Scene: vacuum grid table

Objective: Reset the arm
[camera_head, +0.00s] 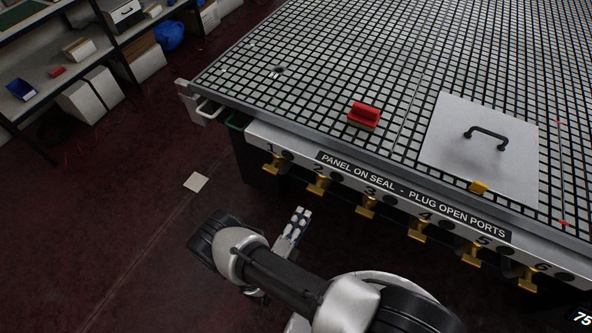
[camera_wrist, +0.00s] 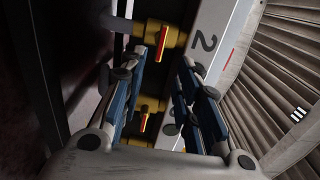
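My gripper (camera_head: 298,224) is low in front of the table's left front edge in the head view, apart from the valve rail. In the wrist view my gripper (camera_wrist: 163,66) has its two blue-padded fingers spread apart, with nothing held between them. A yellow valve (camera_wrist: 168,36) near the label 2 shows beyond the fingertips. Another yellow valve (camera_wrist: 148,106) shows between the fingers, farther back; I cannot tell its exact distance. My arm (camera_head: 290,277) reaches in from the bottom of the head view.
The grid table (camera_head: 330,60) fills the upper right. Several yellow valves (camera_head: 366,206) hang under the numbered front rail. Shelves (camera_head: 75,50) stand upper left; the floor between is mostly clear.

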